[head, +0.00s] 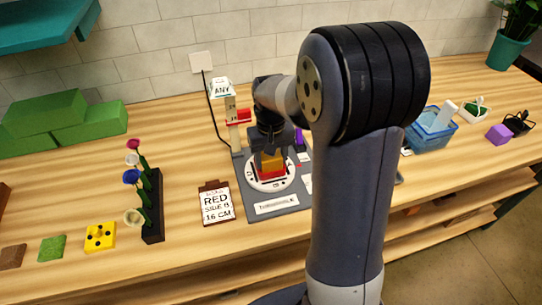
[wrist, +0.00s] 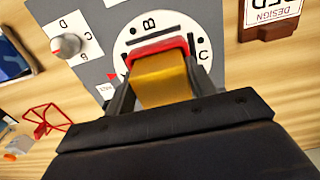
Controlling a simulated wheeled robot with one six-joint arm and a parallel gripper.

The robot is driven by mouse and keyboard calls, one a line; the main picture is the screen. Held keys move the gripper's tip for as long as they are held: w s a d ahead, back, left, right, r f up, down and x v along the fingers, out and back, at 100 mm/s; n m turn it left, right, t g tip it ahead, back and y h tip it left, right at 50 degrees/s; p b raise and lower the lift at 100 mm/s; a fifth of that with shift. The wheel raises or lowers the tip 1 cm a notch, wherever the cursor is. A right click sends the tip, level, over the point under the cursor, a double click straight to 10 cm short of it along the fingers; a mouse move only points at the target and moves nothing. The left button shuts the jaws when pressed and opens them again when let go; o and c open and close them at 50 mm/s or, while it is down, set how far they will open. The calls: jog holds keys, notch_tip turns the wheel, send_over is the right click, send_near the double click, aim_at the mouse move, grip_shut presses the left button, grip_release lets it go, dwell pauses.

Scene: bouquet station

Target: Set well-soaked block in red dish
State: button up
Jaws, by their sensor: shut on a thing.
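My gripper (head: 268,156) is pointed down over the grey station board (head: 255,212) and is shut on a yellow-orange block (head: 273,160). In the wrist view the block (wrist: 163,80) fills the gap between the two fingers of my gripper (wrist: 162,88). The red dish (head: 271,173) is on the white round dial (head: 289,184), directly under the block. In the wrist view the dish's red rim (wrist: 158,46) shows beyond the block's edge. I cannot tell whether the block rests inside the dish or hangs just above it. My arm hides part of the board's right side.
A card reading RED, SIZE B, 16 CM (head: 216,204) lies left of the board. A post with an ANY sign (head: 222,87) stands behind. A flower rack (head: 153,205) and green blocks (head: 60,120) are left. A blue water bin (head: 430,135) is right of my arm.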

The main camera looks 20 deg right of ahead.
dwell(0.3)
jog(key=o, duration=1.5)
jog(key=shift+o, duration=0.2)
jog(key=shift+r+p, duration=2.85)
jog(key=shift+r, duration=0.7)
jog(key=shift+f, duration=0.15)
notch_tip(320, 180, down, 7)
jog(key=b, duration=0.5)
jog(key=shift+r+b, duration=0.2)
jog(key=shift+b, duration=0.1)
